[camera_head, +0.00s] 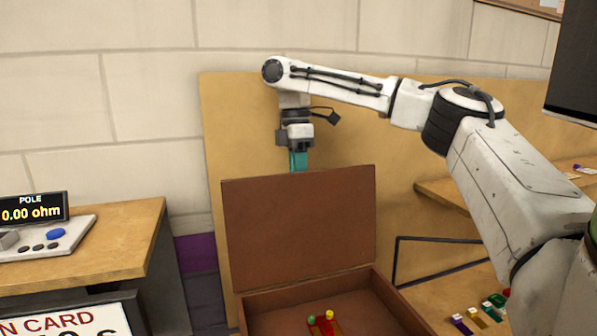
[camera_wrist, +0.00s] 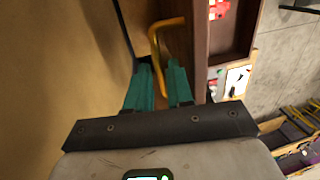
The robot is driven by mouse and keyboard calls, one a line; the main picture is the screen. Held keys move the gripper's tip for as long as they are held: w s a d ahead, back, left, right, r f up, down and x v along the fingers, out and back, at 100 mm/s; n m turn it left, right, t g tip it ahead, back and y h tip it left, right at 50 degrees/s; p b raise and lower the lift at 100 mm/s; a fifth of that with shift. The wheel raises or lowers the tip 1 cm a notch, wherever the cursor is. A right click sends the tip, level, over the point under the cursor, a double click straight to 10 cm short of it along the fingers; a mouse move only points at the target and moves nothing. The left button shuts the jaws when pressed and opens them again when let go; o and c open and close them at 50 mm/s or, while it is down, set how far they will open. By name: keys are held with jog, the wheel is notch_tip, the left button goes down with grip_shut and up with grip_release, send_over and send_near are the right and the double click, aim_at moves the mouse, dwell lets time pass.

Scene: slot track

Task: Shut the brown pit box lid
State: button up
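The brown pit box (camera_head: 395,300) stands in the lower middle of the head view. Its lid (camera_head: 300,225) is open and stands nearly upright at the back of the box. My gripper (camera_head: 298,168) points down behind the lid's top edge, its teal fingertips partly hidden by the lid. In the wrist view my gripper (camera_wrist: 160,68) has its fingers a little apart, with a gap between them. The lid (camera_wrist: 200,40) shows edge-on just right of the fingers. An orange bent bar (camera_wrist: 155,42) lies just beyond the fingertips; I cannot tell whether they touch it.
A tan panel (camera_head: 245,130) stands close behind the lid. Small red, green and yellow pieces (camera_head: 322,322) lie inside the box. A wooden bench (camera_head: 100,245) with a meter stands at left. A black rail (camera_head: 440,240) and several small blocks are at right.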

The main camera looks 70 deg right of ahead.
jog(key=shift+c, duration=0.2)
grip_shut()
dwell(1.3)
